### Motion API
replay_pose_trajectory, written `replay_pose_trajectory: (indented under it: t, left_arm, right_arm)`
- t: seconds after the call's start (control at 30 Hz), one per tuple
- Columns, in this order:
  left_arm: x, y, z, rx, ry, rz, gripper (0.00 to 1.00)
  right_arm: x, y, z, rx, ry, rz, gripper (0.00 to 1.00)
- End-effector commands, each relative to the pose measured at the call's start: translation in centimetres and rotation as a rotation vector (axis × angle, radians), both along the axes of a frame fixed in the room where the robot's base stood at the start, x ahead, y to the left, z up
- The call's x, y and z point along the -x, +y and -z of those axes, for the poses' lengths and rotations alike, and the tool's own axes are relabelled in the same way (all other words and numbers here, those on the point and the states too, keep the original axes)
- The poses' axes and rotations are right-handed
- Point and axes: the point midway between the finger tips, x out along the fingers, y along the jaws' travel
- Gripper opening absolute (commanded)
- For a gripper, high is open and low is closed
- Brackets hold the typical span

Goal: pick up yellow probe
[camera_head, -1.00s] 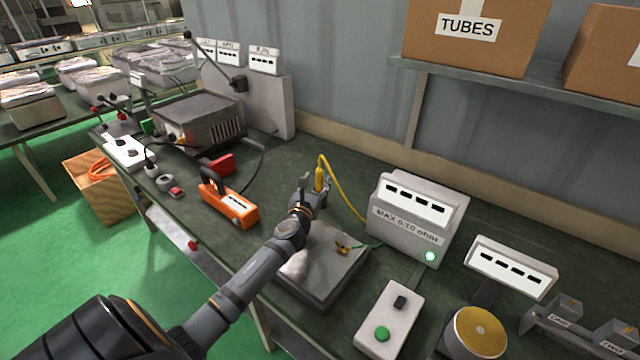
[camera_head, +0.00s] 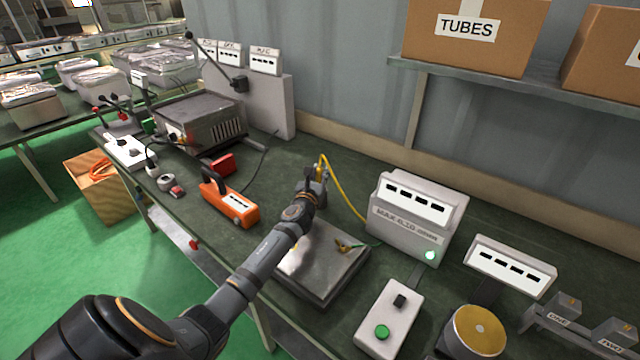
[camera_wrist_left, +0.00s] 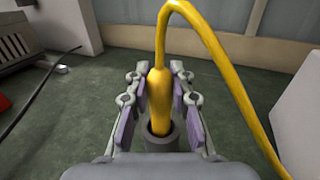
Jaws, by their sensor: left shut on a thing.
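The yellow probe (camera_wrist_left: 160,101) stands upright between the finger pads of my left gripper (camera_wrist_left: 160,112) in the left wrist view. The pads are closed on it from both sides. Its lower end goes into a dark round holder (camera_wrist_left: 160,141), and I cannot tell whether it is seated or lifted there. In the head view my left gripper (camera_head: 315,182) is behind the metal plate and mostly covers the probe (camera_head: 319,171). The yellow cable (camera_head: 343,187) arches from the probe's top to the white meter box (camera_head: 417,217). My right gripper is not in view.
An orange device (camera_head: 229,205) stands to the left. A white button box (camera_head: 389,318) and a gold-topped round device (camera_head: 479,332) are at the front right. Green bench surface is clear behind the gripper.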

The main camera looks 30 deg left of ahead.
Motion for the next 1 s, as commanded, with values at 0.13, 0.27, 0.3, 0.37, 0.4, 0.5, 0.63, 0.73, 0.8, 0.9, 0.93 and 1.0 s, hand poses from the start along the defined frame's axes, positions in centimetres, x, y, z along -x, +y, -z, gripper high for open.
replay_pose_trajectory:
  t: [0.13,0.27,0.3,0.37,0.4,0.5,0.63,0.73,0.8,0.9,0.93,1.0]
  left_arm:
    - [0.0,0.0,0.0,0.0,0.0,0.0,0.0]
    - [0.0,0.0,0.0,0.0,0.0,0.0,0.0]
    - [0.0,0.0,-0.1,0.0,0.0,0.0,0.0]
    - [0.0,0.0,-0.3,0.0,-0.001,0.0,0.0]
    - [0.0,0.0,-0.6,-0.001,-0.001,0.0,0.0]
    - [0.0,0.0,-1.8,0.001,-0.001,0.0,0.0]
    - [0.0,0.0,-4.8,0.0,-0.003,0.0,0.0]
    - [0.0,0.0,-7.6,-0.001,-0.004,0.0,0.0]
    - [0.0,0.0,-9.7,-0.001,-0.004,0.001,0.0]
    - [0.0,0.0,-12.5,-0.001,-0.005,0.0,0.0]
    - [0.0,0.0,-13.3,-0.002,-0.005,0.001,0.0]
    - [0.0,0.0,-14.8,-0.001,-0.004,0.0,0.0]
  right_arm:
    - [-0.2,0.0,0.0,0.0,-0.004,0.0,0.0]
    - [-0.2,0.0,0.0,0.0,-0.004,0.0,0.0]
    - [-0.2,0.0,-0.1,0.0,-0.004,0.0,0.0]
    - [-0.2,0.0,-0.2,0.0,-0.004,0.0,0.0]
    - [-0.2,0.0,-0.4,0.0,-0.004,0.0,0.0]
    - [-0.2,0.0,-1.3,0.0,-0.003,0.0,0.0]
    - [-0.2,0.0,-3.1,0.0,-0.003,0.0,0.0]
    - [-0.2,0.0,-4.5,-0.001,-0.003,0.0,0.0]
    - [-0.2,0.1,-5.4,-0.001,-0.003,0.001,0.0]
    - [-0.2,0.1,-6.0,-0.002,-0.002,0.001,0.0]
    - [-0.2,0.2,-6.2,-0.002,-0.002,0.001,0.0]
    - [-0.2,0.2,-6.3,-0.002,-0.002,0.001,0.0]
